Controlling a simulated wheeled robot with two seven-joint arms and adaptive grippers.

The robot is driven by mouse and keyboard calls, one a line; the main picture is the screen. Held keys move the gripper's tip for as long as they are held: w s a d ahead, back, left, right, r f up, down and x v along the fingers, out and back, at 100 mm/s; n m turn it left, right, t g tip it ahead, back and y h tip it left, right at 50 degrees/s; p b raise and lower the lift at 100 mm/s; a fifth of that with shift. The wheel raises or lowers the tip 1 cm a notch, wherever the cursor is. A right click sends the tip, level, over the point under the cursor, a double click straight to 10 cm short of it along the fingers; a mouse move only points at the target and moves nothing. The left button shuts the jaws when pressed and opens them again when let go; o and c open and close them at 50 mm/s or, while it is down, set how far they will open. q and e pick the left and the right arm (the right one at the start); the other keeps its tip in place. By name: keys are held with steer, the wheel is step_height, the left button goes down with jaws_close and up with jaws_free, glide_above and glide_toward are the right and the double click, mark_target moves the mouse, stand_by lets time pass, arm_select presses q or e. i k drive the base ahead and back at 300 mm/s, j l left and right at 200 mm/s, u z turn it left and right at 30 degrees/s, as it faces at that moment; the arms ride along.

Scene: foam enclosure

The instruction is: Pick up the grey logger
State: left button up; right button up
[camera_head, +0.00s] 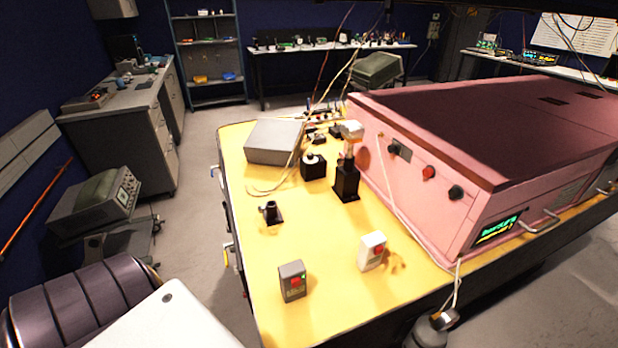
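A small dark grey box with a red patch and a small green light (292,282), which looks like the grey logger, stands upright near the front edge of the yellow table (325,300). A similar white box with a red patch (372,251) stands to its right and a little farther back. They are apart from each other, and nothing touches the grey one. Neither of my grippers can be made out in the head view.
A large pink cabinet (440,195) fills the table's right side. Black posts (346,180), a short black mount (270,214), a large grey box (273,142) and loose cables stand or lie farther back. The yellow surface around the grey logger is clear.

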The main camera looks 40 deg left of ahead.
mark_target(288, 272)
steer(key=u, duration=1.35)
